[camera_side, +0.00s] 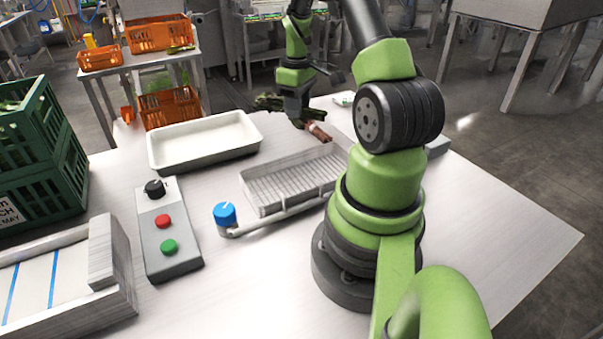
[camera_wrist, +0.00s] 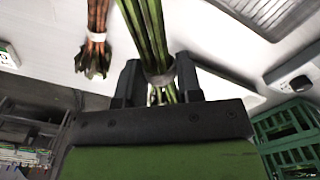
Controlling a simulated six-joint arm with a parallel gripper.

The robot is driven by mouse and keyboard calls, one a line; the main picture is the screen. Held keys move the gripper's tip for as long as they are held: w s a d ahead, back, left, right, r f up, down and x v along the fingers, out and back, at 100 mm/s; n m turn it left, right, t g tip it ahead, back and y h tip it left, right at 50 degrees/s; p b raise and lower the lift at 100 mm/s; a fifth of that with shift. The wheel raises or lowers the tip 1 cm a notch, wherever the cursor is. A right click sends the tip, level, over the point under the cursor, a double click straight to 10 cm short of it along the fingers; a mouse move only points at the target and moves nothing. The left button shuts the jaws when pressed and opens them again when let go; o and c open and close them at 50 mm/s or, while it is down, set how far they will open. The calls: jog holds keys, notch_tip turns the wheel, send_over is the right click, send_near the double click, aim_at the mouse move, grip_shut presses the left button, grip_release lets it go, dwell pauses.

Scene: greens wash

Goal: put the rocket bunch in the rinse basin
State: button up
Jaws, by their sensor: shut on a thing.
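My gripper (camera_side: 297,116) is shut on a bunch of green stems (camera_side: 268,102), which I take for the rocket bunch, held above the table behind the trays. In the wrist view the stems (camera_wrist: 146,30) run up between the fingers (camera_wrist: 160,88), with a pale band around them. A white, smooth-walled basin (camera_side: 205,157) stands left of my gripper. A grey tray with a ridged floor (camera_side: 262,204) and a pipe with a blue knob (camera_side: 225,214) stands nearer the camera. Neither is labelled, so I cannot tell for sure which is the rinse basin. The bunch is outside both.
A red-brown stemmed bunch (camera_side: 319,131) lies behind the grey tray; it shows beside the held one in the wrist view (camera_wrist: 97,38). A control box (camera_side: 166,235) stands front left, near a green crate (camera_side: 62,150).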

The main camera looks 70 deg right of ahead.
aim_at(313, 178)
jog(key=s+a+n, duration=0.6)
jog(key=a+n, duration=0.3)
jog(key=n, duration=0.2)
jog(key=f, duration=0.9)
jog(key=shift+s+a+f, duration=0.1)
jog(key=shift+s+a, duration=0.1)
jog(key=shift+a, duration=0.15)
jog(key=o, duration=0.9)
jog(key=shift+f, duration=0.1)
jog(key=shift+o, duration=0.2)
